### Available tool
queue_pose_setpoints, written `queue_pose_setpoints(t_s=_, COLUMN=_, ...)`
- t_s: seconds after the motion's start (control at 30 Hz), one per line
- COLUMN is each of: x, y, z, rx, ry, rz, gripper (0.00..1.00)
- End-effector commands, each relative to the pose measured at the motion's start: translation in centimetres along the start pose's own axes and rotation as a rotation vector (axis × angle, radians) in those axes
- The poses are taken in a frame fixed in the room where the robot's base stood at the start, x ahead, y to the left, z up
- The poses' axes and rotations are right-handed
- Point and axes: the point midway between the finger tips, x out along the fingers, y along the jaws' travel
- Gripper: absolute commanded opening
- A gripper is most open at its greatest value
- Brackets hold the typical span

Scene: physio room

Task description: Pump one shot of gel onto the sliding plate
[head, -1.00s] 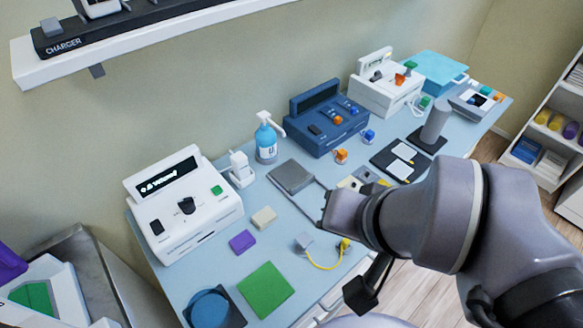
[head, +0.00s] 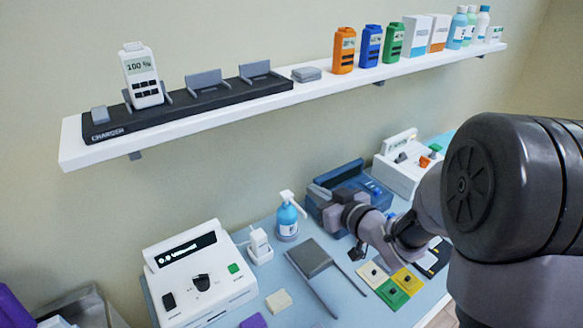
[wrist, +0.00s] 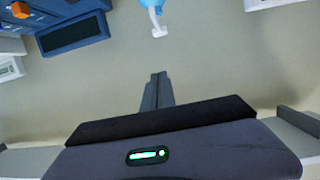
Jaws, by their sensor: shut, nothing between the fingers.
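The gel bottle (head: 287,222) is blue with a white pump head (head: 288,197) and stands upright at the back of the table, near the wall. The sliding plate (head: 309,258) is a grey square on two dark rails, in front of the bottle; nothing shows on it. My gripper (head: 317,190) is raised just right of the pump head, in front of the blue device. In the wrist view its fingers (wrist: 157,78) are shut and empty. The pump nozzle (wrist: 158,28) shows there beyond the fingertips, apart from them.
A white device with a knob (head: 200,275) stands left, a blue device (head: 348,180) close behind my gripper. A white charger block (head: 259,246) stands left of the bottle. A wall shelf (head: 220,115) overhangs the back. Coloured square pads (head: 393,295) lie right of the rails.

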Motion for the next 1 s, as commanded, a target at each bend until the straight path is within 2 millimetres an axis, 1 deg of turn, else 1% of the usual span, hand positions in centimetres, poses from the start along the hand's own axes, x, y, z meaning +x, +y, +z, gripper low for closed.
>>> queue_pose_setpoints(t_s=0.13, x=0.4, y=-0.9, z=0.3, rx=-0.005, ry=0.021, rz=-0.048, gripper=0.00)
queue_pose_setpoints(t_s=0.37, x=0.4, y=-0.9, z=0.3, rx=-0.006, ry=0.022, rz=-0.047, gripper=0.00)
queue_pose_setpoints(t_s=0.47, x=0.8, y=-0.9, z=0.4, rx=-0.006, ry=0.022, rz=-0.047, gripper=0.00)
queue_pose_setpoints(t_s=0.57, x=2.3, y=-1.0, z=0.4, rx=-0.007, ry=0.022, rz=-0.048, gripper=0.00)
queue_pose_setpoints(t_s=0.93, x=10.4, y=-1.4, z=0.3, rx=-0.007, ry=0.022, rz=-0.047, gripper=0.00)
queue_pose_setpoints(t_s=0.97, x=10.8, y=-1.4, z=0.7, rx=-0.006, ry=0.020, rz=-0.046, gripper=0.00)
queue_pose_setpoints(t_s=1.0, x=10.8, y=-1.3, z=1.6, rx=-0.005, ry=0.019, rz=-0.045, gripper=0.00)
